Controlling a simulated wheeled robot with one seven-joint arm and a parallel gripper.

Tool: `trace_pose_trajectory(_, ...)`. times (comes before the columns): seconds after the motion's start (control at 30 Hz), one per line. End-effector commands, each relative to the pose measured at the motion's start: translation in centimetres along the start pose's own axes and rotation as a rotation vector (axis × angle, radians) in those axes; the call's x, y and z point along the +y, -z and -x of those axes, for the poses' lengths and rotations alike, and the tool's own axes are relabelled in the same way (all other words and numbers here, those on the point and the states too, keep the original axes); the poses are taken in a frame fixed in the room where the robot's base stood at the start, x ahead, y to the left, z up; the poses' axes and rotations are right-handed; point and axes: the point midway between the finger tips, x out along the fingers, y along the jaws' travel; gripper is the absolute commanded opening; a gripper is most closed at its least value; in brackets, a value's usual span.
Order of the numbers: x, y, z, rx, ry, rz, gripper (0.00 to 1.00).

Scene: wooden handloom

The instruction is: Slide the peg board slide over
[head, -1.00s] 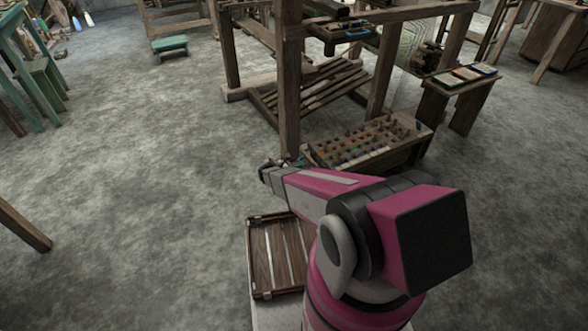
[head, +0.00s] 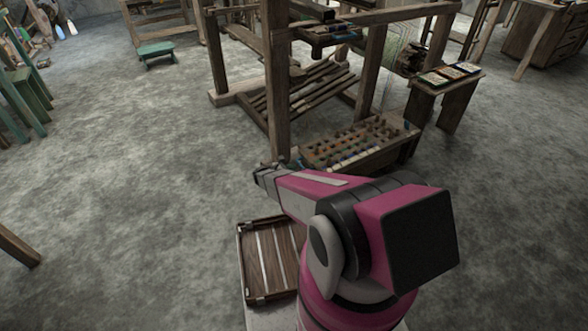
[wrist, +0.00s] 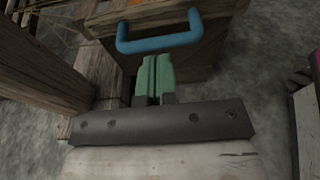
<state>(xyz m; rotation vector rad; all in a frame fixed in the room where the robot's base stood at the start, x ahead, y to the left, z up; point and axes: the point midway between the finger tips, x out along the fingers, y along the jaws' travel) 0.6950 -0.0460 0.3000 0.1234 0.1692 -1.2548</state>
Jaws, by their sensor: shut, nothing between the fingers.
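The peg board (head: 385,130), a wooden tray with rows of pegs and coloured spools, sits low beside the front right post of the loom. In the wrist view, a blue U-shaped handle (wrist: 160,44) stands on the end of a wooden box (wrist: 185,68). My gripper's green fingers (wrist: 154,62) are shut and empty, their tips just below the handle in the picture. I cannot tell whether they touch it. In the head view my gripper (head: 268,169) is near the board's left end, and its fingers are too small to make out.
The loom's wooden post (head: 277,90) rises right beside my gripper. A small bench (head: 440,95) with coloured items stands right of the peg board. A slatted wooden tray (head: 270,262) lies near my base.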

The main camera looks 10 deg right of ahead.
Motion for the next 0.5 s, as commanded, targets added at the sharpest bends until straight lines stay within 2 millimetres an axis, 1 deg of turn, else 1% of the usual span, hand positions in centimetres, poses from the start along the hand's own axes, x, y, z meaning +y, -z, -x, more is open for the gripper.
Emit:
trace_pose_trajectory(0.1, -0.1, -0.1, 2.5, 0.002, -0.003, 0.0, 0.0)
trace_pose_trajectory(0.3, -0.1, -0.1, 6.4, 0.002, -0.003, 0.0, 0.0)
trace_pose_trajectory(0.4, -0.1, 0.0, 8.1, 0.002, -0.004, 0.0, 0.0)
trace_pose_trajectory(0.5, -0.1, 0.0, 9.3, 0.003, -0.003, 0.0, 0.0)
